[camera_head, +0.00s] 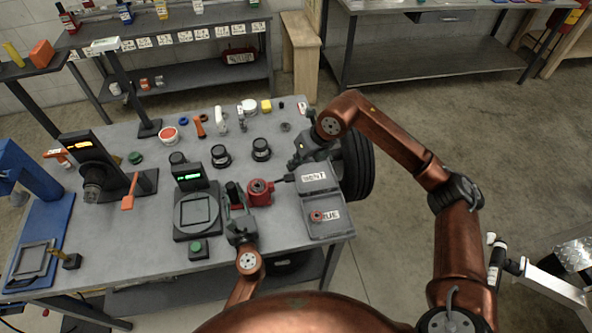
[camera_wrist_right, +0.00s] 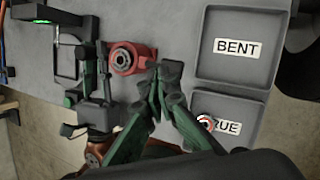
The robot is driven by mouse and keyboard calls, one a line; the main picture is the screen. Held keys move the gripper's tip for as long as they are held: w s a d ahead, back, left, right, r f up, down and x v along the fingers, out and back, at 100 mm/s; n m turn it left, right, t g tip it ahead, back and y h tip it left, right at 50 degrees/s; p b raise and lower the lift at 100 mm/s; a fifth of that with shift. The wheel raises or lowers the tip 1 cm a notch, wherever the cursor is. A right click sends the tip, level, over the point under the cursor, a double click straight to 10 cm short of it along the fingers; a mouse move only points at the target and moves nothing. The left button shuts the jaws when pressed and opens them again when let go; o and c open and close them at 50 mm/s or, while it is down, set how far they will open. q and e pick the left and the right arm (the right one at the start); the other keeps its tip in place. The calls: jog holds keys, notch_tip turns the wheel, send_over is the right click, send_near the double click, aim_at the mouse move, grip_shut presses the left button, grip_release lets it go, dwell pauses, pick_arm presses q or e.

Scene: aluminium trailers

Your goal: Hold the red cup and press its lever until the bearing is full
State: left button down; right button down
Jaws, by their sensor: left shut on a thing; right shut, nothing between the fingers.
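The red cup (camera_head: 260,192) stands upright on the grey bench, with a dark round centre on top. It also shows in the right wrist view (camera_wrist_right: 123,58), with a short red part sticking out on its right side. My left gripper (camera_head: 238,192) is shut on the cup's left side. My right gripper (camera_head: 286,179) is shut and empty, just right of the cup. In the right wrist view its closed fingertips (camera_wrist_right: 165,78) are beside and below the cup, apart from it. How full the bearing is cannot be told.
A BENT tray (camera_head: 314,178) and a TRUE tray (camera_head: 325,228) sit right of the cup; the TRUE tray holds a small red ring (camera_head: 316,216). A scale with a green display (camera_head: 190,179) stands left. Several dark round parts lie behind.

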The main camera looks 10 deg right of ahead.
jog(key=d+r+m+g+y, duration=0.1)
jog(key=d+r+m+y, duration=0.1)
jog(key=m, duration=0.9)
jog(key=d+r+m+g+y, duration=0.1)
jog(key=d+r+m, duration=0.3)
jog(key=m, duration=0.7)
jog(key=shift+w+d+r+g+y, duration=0.15)
jog(key=shift+w+d+g+y, duration=0.2)
jog(key=shift+d+y, duration=0.6)
send_over(287, 177)
jog(key=d, duration=0.3)
notch_tip(287, 177, down, 7)
notch_tip(287, 177, down, 3)
jog(key=shift+s+f, duration=0.1)
jog(key=shift+f, duration=0.45)
